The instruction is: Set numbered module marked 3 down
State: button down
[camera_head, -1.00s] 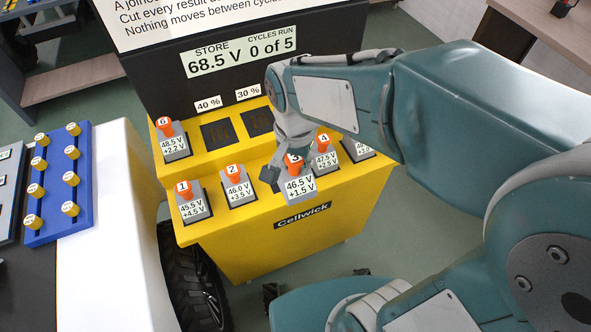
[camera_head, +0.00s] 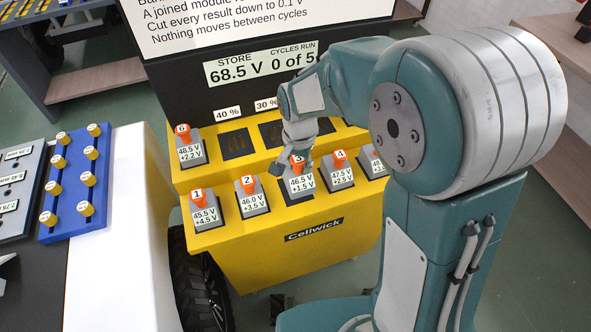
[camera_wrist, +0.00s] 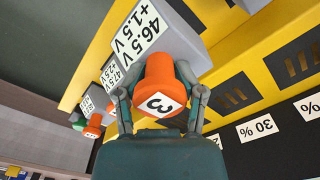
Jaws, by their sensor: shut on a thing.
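Module 3 is a grey block with an orange knob and a label reading 46.5 V, +1.5 V (camera_head: 301,184). My gripper (camera_head: 297,158) is shut on its orange knob. In the wrist view the knob marked 3 (camera_wrist: 160,92) sits between the two fingers of my gripper (camera_wrist: 162,105). The module is over the front row of the yellow Cellwick cart (camera_head: 270,255), between module 2 (camera_head: 252,200) and module 4 (camera_head: 340,172). I cannot tell whether its base rests on the cart or hangs just above it.
Module 1 (camera_head: 203,212) stands at the front left, module 6 (camera_head: 190,150) on the upper step. Dark empty sockets (camera_head: 238,143) lie beside module 6 under the 40 % and 30 % labels. A dark panel reads 68.5 V (camera_head: 235,71). A blue board with yellow knobs (camera_head: 75,180) is at left.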

aim_at(296, 172)
jog(key=w+f, duration=0.2)
jog(key=shift+a+f, duration=0.3)
jog(key=shift+w+f, duration=0.1)
jog(key=shift+f, duration=1.45)
jog(key=shift+f, duration=0.15)
jog(key=shift+c, duration=1)
grip_release()
notch_tip(296, 172, up, 12)
jog(key=shift+r, duration=0.2)
